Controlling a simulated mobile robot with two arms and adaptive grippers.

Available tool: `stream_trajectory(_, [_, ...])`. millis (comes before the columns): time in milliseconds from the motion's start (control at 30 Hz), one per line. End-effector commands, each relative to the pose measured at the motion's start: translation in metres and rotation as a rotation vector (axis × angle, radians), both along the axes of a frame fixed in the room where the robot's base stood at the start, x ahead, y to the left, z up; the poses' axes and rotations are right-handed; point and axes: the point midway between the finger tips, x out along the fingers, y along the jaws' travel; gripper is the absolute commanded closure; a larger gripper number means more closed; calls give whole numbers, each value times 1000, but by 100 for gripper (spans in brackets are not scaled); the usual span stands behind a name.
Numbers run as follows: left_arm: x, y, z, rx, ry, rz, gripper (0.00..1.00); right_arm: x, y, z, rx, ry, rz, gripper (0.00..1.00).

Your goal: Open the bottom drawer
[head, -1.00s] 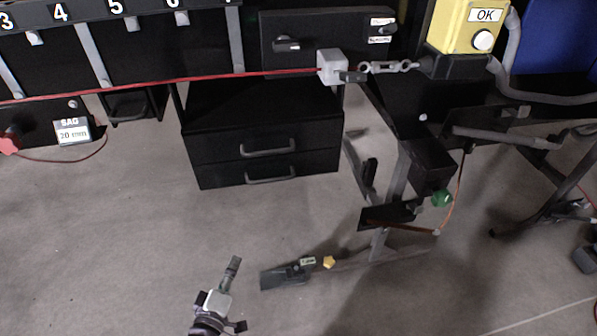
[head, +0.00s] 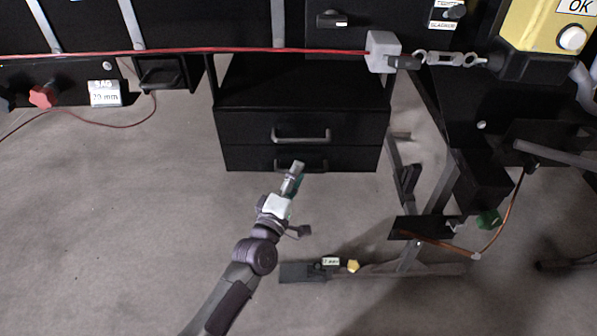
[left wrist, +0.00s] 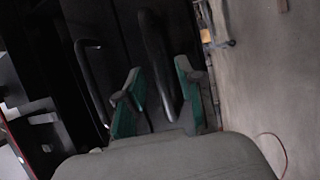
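The black cabinet has two drawers. The bottom drawer (head: 248,158) looks shut, and its grey bar handle (head: 318,165) is partly hidden by my left gripper. The top drawer (head: 245,125) has a similar handle (head: 300,137) and is also shut. My left gripper (head: 296,171) points up at the bottom handle. In the left wrist view, its green-padded fingers (left wrist: 160,92) stand apart. The bottom handle (left wrist: 152,55) runs into the gap between them; I cannot tell whether either finger touches it. The top handle (left wrist: 88,75) lies left of the fingers. My right gripper is not in view.
A red cable (head: 200,52) runs across above the cabinet to a grey block (head: 383,52). A metal stand (head: 410,250) with a black foot is to the right on the floor. The floor in front and at left is clear.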

Motion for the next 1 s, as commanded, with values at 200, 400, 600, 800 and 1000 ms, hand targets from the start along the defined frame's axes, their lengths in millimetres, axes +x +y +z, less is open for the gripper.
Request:
stream_trajectory(200, [14, -6, 2, 1, 0, 0, 63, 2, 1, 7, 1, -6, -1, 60])
stream_trajectory(400, [15, -6, 2, 1, 1, 0, 63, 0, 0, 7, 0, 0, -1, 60])
stream_trajectory(600, [14, -6, 2, 1, 1, 0, 84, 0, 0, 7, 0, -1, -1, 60])
stream_trajectory(800, [14, -6, 2, 1, 1, 0, 100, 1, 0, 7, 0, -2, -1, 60])
stream_trajectory(1000, [14, -6, 2, 1, 1, 0, 100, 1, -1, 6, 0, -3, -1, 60])
